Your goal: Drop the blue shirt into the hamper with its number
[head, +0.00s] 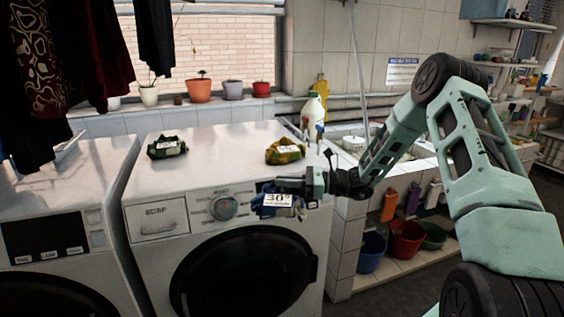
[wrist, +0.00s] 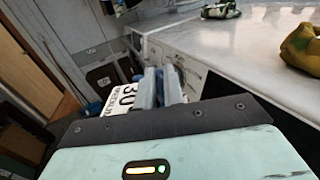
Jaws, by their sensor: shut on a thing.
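The blue shirt (head: 297,207) is a small bunched cloth with a white tag (head: 276,200) reading "30°". My gripper (head: 277,186) is shut on it and holds it in front of the right-hand washing machine, near the top edge. In the wrist view the gripper's fingers (wrist: 160,86) are close together, with the tag (wrist: 119,99) and a little blue cloth (wrist: 96,107) beside them on the left. I cannot make out a numbered hamper in either view.
A dark green bundle (head: 167,148) and a yellow-green bundle (head: 286,151) lie on the washing machine (head: 225,165). Blue (head: 371,252), red (head: 407,240) and green (head: 433,236) buckets stand under the sink at right. Dark clothes (head: 85,55) hang at upper left.

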